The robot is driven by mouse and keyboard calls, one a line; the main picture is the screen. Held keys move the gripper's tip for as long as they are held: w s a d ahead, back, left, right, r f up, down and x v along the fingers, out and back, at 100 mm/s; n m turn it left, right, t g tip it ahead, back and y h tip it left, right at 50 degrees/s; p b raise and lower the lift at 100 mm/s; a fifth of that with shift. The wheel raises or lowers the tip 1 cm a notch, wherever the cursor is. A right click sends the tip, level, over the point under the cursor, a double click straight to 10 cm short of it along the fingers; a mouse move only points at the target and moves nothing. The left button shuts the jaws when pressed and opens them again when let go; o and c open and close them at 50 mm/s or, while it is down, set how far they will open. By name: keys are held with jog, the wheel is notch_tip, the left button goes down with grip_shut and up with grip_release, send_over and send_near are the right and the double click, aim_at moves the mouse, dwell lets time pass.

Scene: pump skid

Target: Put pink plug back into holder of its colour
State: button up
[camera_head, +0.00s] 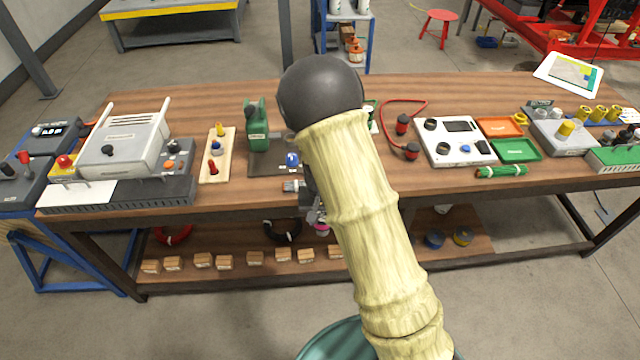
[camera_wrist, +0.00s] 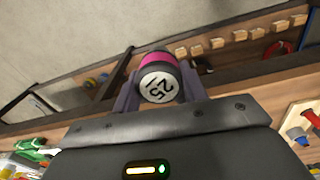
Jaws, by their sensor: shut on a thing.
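The pink plug (camera_wrist: 155,63) shows in the wrist view between the two fingers of my gripper (camera_wrist: 158,84). It has a dark rim and a pale round end face with dark figures. My gripper is shut on it. In the head view, a small pink part of the plug (camera_head: 322,229) shows under my gripper (camera_head: 317,216), in front of the workbench's front edge and below its top. My arm covers the middle of the bench there. I cannot make out a pink holder in either view.
Small wooden blocks (camera_head: 255,257) line the lower shelf.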

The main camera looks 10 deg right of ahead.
jog(key=s+d+f+n, duration=0.1)
jog(key=d+f, duration=0.6)
jog(key=f, duration=0.3)
jog(key=shift+s+d, duration=0.2)
jog(key=shift+s, duration=0.05)
jog(key=shift+f, duration=0.15)
